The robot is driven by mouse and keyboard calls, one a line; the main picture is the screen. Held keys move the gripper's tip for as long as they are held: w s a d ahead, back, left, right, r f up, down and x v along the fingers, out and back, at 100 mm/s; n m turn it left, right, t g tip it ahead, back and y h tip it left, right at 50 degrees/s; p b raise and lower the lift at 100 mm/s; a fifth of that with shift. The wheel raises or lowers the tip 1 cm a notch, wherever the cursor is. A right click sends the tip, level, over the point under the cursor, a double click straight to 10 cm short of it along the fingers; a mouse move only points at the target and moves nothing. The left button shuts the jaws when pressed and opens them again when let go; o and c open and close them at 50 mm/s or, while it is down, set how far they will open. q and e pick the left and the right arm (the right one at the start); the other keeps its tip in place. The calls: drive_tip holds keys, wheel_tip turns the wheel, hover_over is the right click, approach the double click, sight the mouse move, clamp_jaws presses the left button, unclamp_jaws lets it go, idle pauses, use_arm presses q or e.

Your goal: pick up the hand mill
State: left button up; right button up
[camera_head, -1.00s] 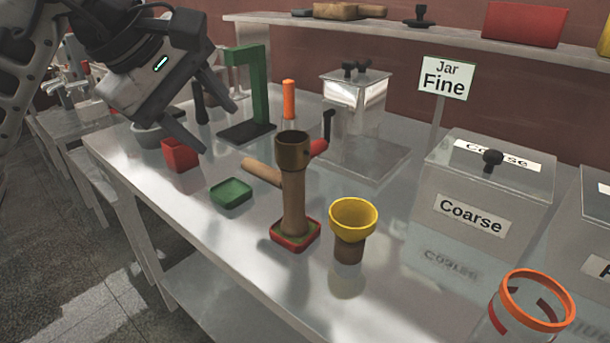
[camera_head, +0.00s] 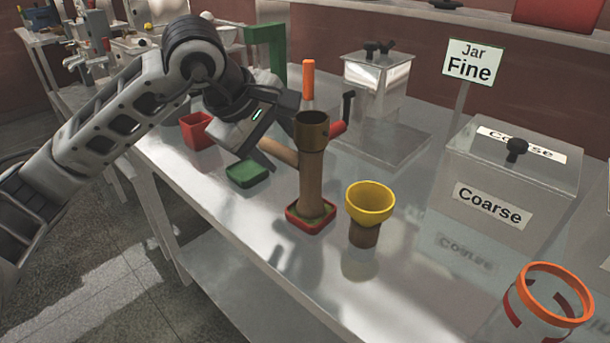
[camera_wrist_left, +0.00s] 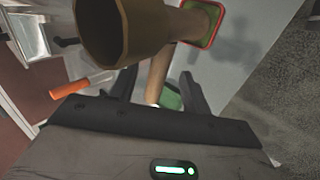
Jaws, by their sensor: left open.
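The hand mill (camera_head: 313,180) stands upright in a small red tray with a green inside (camera_head: 311,221). It has a brown body, a dark open cup on top, and a wooden handle (camera_head: 282,152) sticking out to the left. A red piece and a black upright grip show at its right side. My left gripper (camera_head: 283,138) is open at this handle, left of the body. In the left wrist view the handle (camera_wrist_left: 157,75) lies between the two spread fingers, with the mill's cup (camera_wrist_left: 122,30) close in front. Contact with the handle cannot be told.
A yellow funnel-topped cup (camera_head: 370,203) stands close to the right of the mill. A green tray (camera_head: 246,174), a red box (camera_head: 196,131) and an orange stick (camera_head: 308,79) are near the gripper. The Coarse bin (camera_head: 486,230) and an orange-rimmed jar (camera_head: 545,300) are farther right.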

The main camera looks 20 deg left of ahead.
use_arm(q)
drive_tip(key=shift+x, duration=1.3)
drive_tip(key=shift+r, duration=0.15)
clamp_jaws()
